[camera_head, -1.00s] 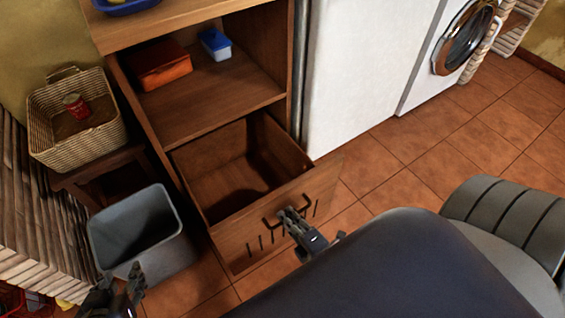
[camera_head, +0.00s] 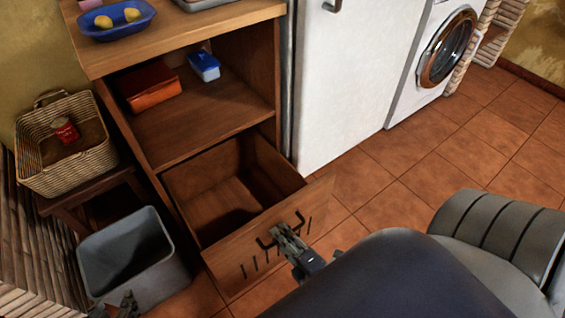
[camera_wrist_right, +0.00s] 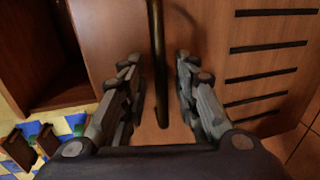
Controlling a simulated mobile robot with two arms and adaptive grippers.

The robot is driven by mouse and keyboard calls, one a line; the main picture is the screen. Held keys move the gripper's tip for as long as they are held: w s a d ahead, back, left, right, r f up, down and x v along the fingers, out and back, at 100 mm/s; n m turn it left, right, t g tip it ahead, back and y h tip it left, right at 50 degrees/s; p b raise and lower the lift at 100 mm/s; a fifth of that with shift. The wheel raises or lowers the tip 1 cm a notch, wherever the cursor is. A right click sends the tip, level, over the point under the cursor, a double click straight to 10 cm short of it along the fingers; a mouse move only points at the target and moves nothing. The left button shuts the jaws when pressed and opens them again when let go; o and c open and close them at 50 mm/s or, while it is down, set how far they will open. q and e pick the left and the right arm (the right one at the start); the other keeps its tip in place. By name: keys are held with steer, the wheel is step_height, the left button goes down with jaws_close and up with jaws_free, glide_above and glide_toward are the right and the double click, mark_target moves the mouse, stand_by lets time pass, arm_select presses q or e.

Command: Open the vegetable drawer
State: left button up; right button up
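The wooden vegetable drawer (camera_head: 262,243) is pulled out at the bottom of the cabinet, and its inside looks empty. Its front has dark slots and a dark bar handle (camera_head: 301,217). My right gripper (camera_head: 280,232) is at the handle. In the right wrist view the handle bar (camera_wrist_right: 158,60) runs between the two fingers of my right gripper (camera_wrist_right: 158,88). The fingers are apart, with a gap on each side of the bar. My left gripper (camera_head: 128,303) shows only partly at the bottom left edge, away from the drawer; its fingers are unclear.
A grey bin (camera_head: 130,250) stands close left of the drawer. A wicker basket (camera_head: 62,175) with a red can sits on a stool behind it. The open shelf above holds an orange box (camera_head: 150,88) and a blue container (camera_head: 204,66). Tiled floor (camera_head: 400,205) lies clear to the right.

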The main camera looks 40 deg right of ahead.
steer(key=v, duration=1.1)
steer(key=shift+s, duration=0.15)
steer(key=shift+s, duration=0.15)
